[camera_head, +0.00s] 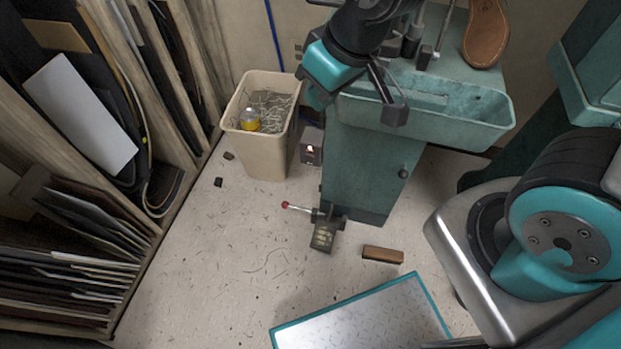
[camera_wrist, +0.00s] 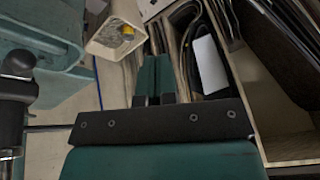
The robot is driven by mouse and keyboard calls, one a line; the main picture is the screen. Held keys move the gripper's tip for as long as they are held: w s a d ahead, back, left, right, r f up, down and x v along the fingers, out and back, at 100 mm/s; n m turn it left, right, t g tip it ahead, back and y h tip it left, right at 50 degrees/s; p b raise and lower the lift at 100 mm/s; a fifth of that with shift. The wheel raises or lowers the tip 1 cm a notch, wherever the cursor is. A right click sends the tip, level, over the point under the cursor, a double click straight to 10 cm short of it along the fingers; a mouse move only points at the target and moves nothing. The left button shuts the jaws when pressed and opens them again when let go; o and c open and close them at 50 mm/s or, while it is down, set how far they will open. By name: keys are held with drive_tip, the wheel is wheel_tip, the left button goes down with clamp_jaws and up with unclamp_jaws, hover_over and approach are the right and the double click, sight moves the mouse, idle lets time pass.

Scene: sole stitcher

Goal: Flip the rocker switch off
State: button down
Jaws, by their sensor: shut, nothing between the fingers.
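A small dark box (camera_head: 309,158) stands low against the left side of the green machine pedestal, just right of the bin. A small pale and red patch (camera_head: 310,148) on its face looks like the rocker switch, but its setting is too small to read. My gripper (camera_head: 317,98) is above and in front of this box, pointing down and apart from it. In the wrist view the fingers of my gripper (camera_wrist: 156,75) are together with nothing between them. I cannot make out the switch in the wrist view.
A beige bin (camera_head: 264,135) holds scraps and a yellow bottle (camera_head: 249,120); it also shows in the wrist view (camera_wrist: 108,38). The machine's green trough (camera_head: 425,105) is right of my gripper. A pedal (camera_head: 325,236) and brown block (camera_head: 382,254) lie on the floor. Shelves line the left.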

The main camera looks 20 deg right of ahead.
sight(309, 159)
drive_tip(key=w+d+f+n+t+h+b, duration=0.1)
drive_tip(key=w+f+b, duration=0.2)
drive_tip(key=f, duration=0.9)
drive_tip(key=w+d+f+n+t+b, duration=0.1)
drive_tip(key=w+f+t+b, duration=0.1)
drive_tip(key=f+b, duration=0.8)
drive_tip(key=w+d+f+n+t+h+b, duration=0.1)
drive_tip(key=w+f+b, duration=0.3)
drive_tip(key=f, duration=1.1)
drive_tip(key=shift+w+d+n+t+h+b, duration=0.3)
drive_tip(key=shift+n+t+b, duration=0.1)
drive_tip(key=shift+b, duration=0.85)
drive_tip(key=shift+f, duration=0.1)
drive_tip(key=w+d+f+b, duration=0.2)
drive_tip(key=w+f+b, duration=0.3)
drive_tip(key=w+f, duration=0.2)
drive_tip(key=shift+w, duration=1.25)
